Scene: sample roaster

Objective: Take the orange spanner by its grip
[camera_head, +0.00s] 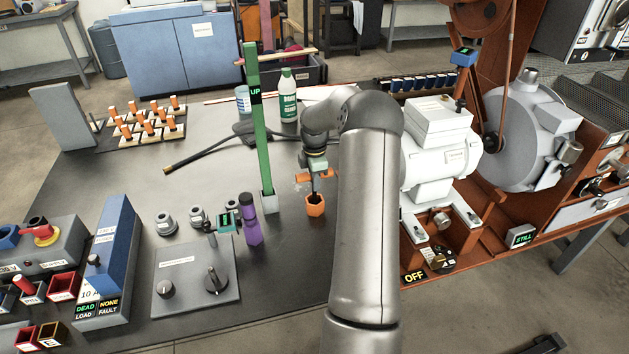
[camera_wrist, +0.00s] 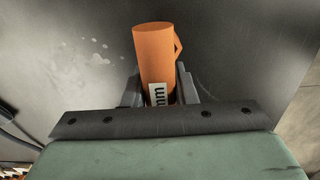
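The orange spanner shows in the wrist view as an upright-looking orange cylinder (camera_wrist: 154,55) with a small angular tab on its right side. A white label reading "mm" is partly hidden near its lower end. My gripper (camera_wrist: 160,88) has one dark finger on each side of the cylinder, very close to it; I cannot tell whether they touch it. In the head view my gripper (camera_head: 315,180) is low over the table, with orange parts on both sides. An orange six-sided piece (camera_head: 315,206) with a dark opening stands directly below. My arm hides what lies to its right.
A tall green post (camera_head: 262,130) marked "UP" and a purple piece (camera_head: 249,222) stand left of my gripper. A white motor (camera_head: 436,150) stands right of my arm. Bare table (camera_head: 285,265) lies in front.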

